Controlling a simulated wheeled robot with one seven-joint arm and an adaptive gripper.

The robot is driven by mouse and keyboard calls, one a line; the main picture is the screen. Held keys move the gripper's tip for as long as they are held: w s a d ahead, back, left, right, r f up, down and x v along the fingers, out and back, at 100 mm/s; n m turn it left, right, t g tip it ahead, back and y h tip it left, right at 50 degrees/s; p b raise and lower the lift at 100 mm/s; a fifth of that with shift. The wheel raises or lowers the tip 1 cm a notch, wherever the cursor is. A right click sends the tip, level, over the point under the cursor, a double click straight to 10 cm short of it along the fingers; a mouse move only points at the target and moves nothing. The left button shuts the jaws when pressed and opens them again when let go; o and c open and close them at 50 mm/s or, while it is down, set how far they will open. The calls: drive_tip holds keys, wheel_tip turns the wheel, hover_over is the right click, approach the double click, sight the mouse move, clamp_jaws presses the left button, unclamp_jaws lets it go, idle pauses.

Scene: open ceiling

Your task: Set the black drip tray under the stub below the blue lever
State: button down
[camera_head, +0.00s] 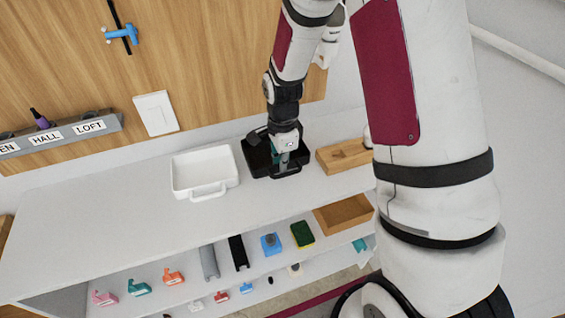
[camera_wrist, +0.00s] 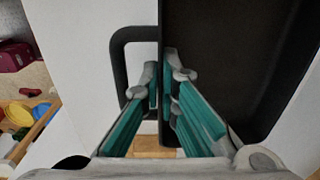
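The black drip tray (camera_head: 253,157) is at the back of the white counter, partly hidden by my gripper. In the wrist view the tray (camera_wrist: 235,60) fills the right side, its loop handle (camera_wrist: 118,60) to the left. My gripper (camera_head: 285,160) points down at the tray. In the wrist view my gripper's fingers (camera_wrist: 164,76) are close together, one on each side of the tray wall by the handle, and look shut on it. I cannot tell whether the tray is lifted. The blue lever (camera_head: 122,35) is on a black pipe high on the wooden panel; the stub (camera_head: 127,48) ends just below it.
A white tray (camera_head: 205,172) with a handle stands left of the black one. A wooden block (camera_head: 343,156) lies close on its right. The counter's left part (camera_head: 90,215) is clear. A grey labelled rack (camera_head: 62,134) and a white plate (camera_head: 155,113) are on the panel.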

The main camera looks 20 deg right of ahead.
drive_tip(key=shift+f, duration=0.1)
drive_tip(key=c, duration=1.8)
unclamp_jaws()
wheel_tip(320, 180, up, 12)
drive_tip(key=b, duration=0.1)
drive_tip(key=s+r+n+t, duration=0.5)
drive_tip(key=s+r+n, duration=1.1)
drive_tip(key=s, duration=0.5)
drive_tip(key=shift+r+n, duration=0.35)
drive_tip(key=shift+n, duration=0.65)
